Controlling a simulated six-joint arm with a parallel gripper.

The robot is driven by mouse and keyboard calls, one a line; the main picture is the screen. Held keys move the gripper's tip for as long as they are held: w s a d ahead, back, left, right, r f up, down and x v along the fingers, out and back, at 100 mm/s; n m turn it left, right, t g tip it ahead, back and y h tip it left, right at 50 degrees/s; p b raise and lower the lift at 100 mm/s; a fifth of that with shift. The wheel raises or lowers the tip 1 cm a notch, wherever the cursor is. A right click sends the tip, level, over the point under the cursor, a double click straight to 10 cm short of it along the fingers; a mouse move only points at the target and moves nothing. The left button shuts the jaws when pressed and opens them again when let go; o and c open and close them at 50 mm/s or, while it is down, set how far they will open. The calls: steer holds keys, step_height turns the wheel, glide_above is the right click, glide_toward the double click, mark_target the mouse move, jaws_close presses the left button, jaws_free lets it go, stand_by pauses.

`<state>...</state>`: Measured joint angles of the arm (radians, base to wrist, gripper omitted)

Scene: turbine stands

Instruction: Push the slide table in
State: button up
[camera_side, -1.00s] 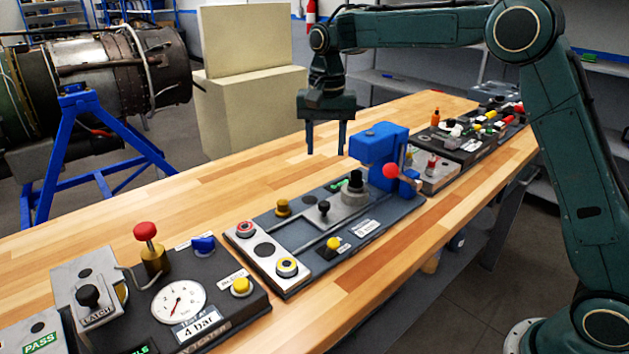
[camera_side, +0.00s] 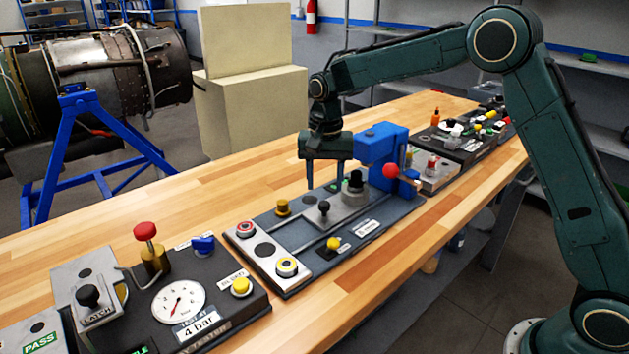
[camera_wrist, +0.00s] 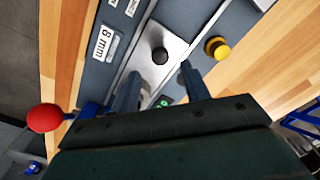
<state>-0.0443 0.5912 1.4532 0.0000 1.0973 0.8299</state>
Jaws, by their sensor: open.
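The slide table (camera_side: 336,217) is a grey metal plate on rails in the dark press base, with a black knob (camera_side: 323,207) at its front end and a dark cylindrical part in a grey holder (camera_side: 354,193) behind the knob. The blue press head (camera_side: 382,146) with a red ball lever (camera_side: 391,170) stands over the far end. My gripper (camera_side: 325,192) is open and empty, pointing down just above and behind the knob. In the wrist view the knob (camera_wrist: 159,56) lies ahead of the two spread fingers (camera_wrist: 160,82), apart from them; the slide table (camera_wrist: 150,40) runs under them.
A tester with a gauge (camera_side: 178,301) stands at the left. Other fixtures (camera_side: 455,140) stand beyond the press. The wooden bench (camera_side: 200,200) behind is clear.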

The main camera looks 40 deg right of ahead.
mark_target(325, 202)
steer(key=shift+f, duration=2.7)
steer(key=shift+c, duration=0.5)
jaws_close()
steer(key=shift+d, duration=0.1)
